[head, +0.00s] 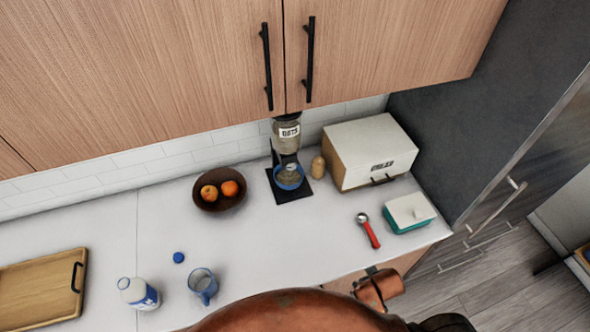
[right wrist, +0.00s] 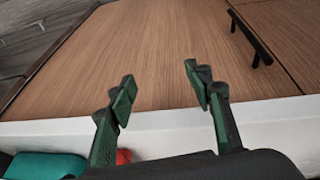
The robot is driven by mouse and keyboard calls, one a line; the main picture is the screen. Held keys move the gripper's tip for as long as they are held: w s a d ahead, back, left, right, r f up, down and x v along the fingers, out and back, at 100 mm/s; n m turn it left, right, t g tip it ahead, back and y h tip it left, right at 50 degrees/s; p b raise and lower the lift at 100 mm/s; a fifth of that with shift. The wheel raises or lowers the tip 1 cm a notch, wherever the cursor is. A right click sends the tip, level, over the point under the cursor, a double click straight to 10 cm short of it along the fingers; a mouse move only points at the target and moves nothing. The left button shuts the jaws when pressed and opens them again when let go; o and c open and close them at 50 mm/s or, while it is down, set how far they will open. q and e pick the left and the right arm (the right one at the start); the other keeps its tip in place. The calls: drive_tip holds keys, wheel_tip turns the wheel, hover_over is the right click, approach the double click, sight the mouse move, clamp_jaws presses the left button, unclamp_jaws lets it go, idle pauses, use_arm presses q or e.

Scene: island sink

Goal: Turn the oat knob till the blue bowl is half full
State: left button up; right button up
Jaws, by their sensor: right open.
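The oat dispenser (head: 288,133), a clear container labelled OATS, stands against the back wall under the upper cabinets. Its knob is too small to make out clearly. The blue bowl (head: 289,184) sits under the spout on the dispenser's dark base (head: 293,196). Its inside is partly covered by the spout, and I cannot tell how full it is. My right gripper (right wrist: 158,83) is open and empty in the right wrist view, in front of a wooden cabinet front by the white counter edge, away from the dispenser. My left gripper is not in view.
A red-handled scoop (head: 370,233) and teal butter dish (head: 396,225) lie front right. A mug (head: 202,284), bottle (head: 133,291) and board (head: 35,292) are left.

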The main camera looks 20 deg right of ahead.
wheel_tip(320, 180, up, 8)
drive_tip(key=p, duration=0.1)
drive_tip(key=w+d+n+t+h, duration=0.1)
drive_tip(key=w, duration=0.2)
drive_tip(key=w+d+r+n+t+h, duration=0.1)
drive_tip(key=w+n, duration=0.1)
drive_tip(key=w, duration=0.1)
drive_tip(key=w+d+r+n+t+h, duration=0.1)
drive_tip(key=w+n, duration=0.1)
drive_tip(key=w, duration=0.1)
drive_tip(key=shift+w+d, duration=0.1)
drive_tip(key=w+a+r+n+t+h, duration=0.1)
drive_tip(key=w+r+n+t, duration=0.15)
drive_tip(key=w+n, duration=0.2)
drive_tip(key=w+a+r+n+t+h, duration=0.1)
drive_tip(key=w+r+n+t, duration=0.15)
drive_tip(key=w, duration=0.35)
drive_tip(key=n+t+y, duration=0.6)
drive_tip(key=n+y, duration=0.1)
drive_tip(key=n, duration=1.6)
approach(292, 168)
drive_tip(key=w, duration=0.4)
drive_tip(key=w+p, duration=0.1)
drive_tip(key=w, duration=0.2)
drive_tip(key=shift+w+a+f, duration=0.1)
drive_tip(key=shift+w+a, duration=0.1)
drive_tip(key=shift+w, duration=0.2)
